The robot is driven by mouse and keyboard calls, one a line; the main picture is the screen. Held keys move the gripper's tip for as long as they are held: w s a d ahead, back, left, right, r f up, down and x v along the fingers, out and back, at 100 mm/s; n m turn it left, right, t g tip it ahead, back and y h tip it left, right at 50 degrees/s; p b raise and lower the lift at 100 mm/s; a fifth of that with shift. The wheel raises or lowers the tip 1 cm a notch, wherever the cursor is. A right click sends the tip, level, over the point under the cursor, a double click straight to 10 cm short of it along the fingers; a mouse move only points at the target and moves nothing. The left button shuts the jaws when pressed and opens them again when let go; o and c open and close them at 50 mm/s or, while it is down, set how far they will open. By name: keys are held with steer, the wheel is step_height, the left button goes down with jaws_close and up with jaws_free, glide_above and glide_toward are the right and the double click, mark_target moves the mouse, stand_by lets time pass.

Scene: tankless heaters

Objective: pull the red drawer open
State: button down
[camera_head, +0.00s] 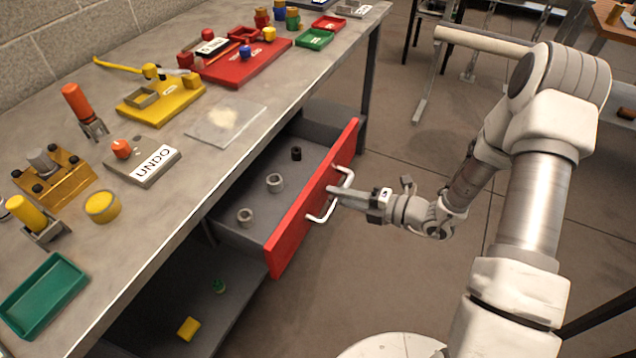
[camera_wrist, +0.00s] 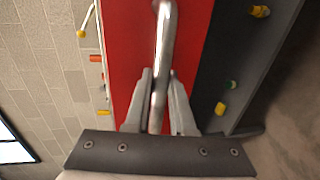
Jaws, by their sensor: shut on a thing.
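The drawer with the red front (camera_head: 311,203) stands pulled out from under the grey workbench, its inside showing. Several small parts lie in it, among them a grey ring (camera_head: 275,183) and a dark piece (camera_head: 296,153). Its white bar handle (camera_head: 328,206) is on the outer face. My gripper (camera_head: 338,190) is at the handle, coming from the right. In the wrist view my gripper (camera_wrist: 160,100) has its fingers on both sides of the handle (camera_wrist: 163,60), shut on it, with the red front (camera_wrist: 130,60) behind.
The workbench top (camera_head: 215,165) holds a green tray (camera_head: 42,294), an UNDO block (camera_head: 143,163) and a red board (camera_head: 237,62). A shelf (camera_head: 225,275) below the drawer bears a yellow block (camera_head: 188,328). The floor (camera_head: 400,170) right of the drawer is free around my arm.

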steer(key=f+p+v, duration=0.3)
steer(key=v, duration=1)
steer(key=shift+s+d, duration=0.3)
steer(key=shift+d, duration=0.15)
steer(key=shift+r, duration=0.1)
steer(key=c, duration=0.8)
jaws_free()
steer(key=shift+o, duration=0.2)
steer(key=p+v, duration=0.1)
steer(key=v, duration=1.6)
steer(key=shift+d, duration=0.2)
steer(key=shift+s, duration=0.1)
